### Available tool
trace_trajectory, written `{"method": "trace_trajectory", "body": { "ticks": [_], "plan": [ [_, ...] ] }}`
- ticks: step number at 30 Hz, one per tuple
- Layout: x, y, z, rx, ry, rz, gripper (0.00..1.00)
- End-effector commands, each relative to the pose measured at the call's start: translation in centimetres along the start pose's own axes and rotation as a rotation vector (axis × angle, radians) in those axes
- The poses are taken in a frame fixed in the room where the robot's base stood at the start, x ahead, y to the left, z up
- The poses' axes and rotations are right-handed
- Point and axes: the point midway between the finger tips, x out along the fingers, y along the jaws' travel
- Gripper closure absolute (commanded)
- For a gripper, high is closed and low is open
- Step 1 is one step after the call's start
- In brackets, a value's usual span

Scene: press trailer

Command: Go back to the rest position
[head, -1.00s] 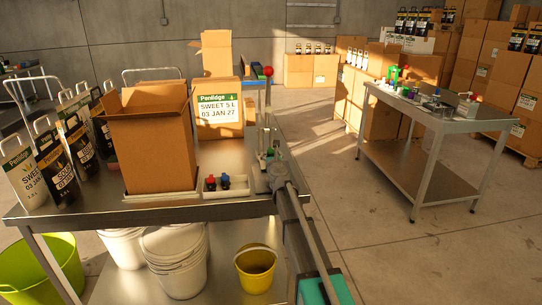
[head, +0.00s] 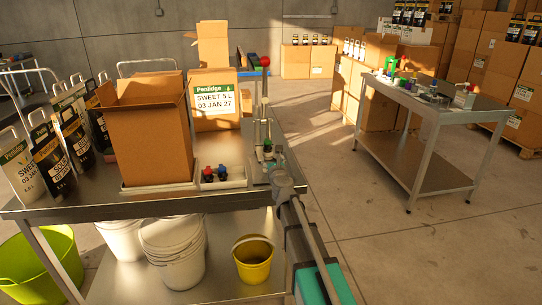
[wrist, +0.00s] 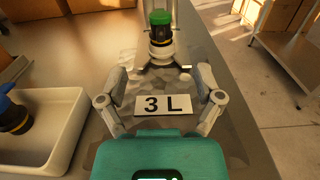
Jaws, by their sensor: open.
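My gripper (wrist: 160,78) is open and empty in the wrist view, its two fingers apart on either side of a white "3 L" plate (wrist: 163,105). Beyond the fingertips, a dark bottle cap piece with a green top (wrist: 160,30) stands at the base of the press. In the head view my arm reaches from the lower right to the press (head: 264,110), which has a red ball on its lever. The gripper's fingers are too small to make out clearly there.
Buckets stand below. Open floor lies to the right, before a second table (head: 425,105).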

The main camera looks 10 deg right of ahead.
Motion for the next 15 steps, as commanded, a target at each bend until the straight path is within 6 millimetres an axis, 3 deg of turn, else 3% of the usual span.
{"method": "trace_trajectory", "body": {
  "ticks": [15],
  "plan": [
    [-0.76, 0.01, 0.00, 0.000, 0.000, 0.000, 0.16]
  ]
}}
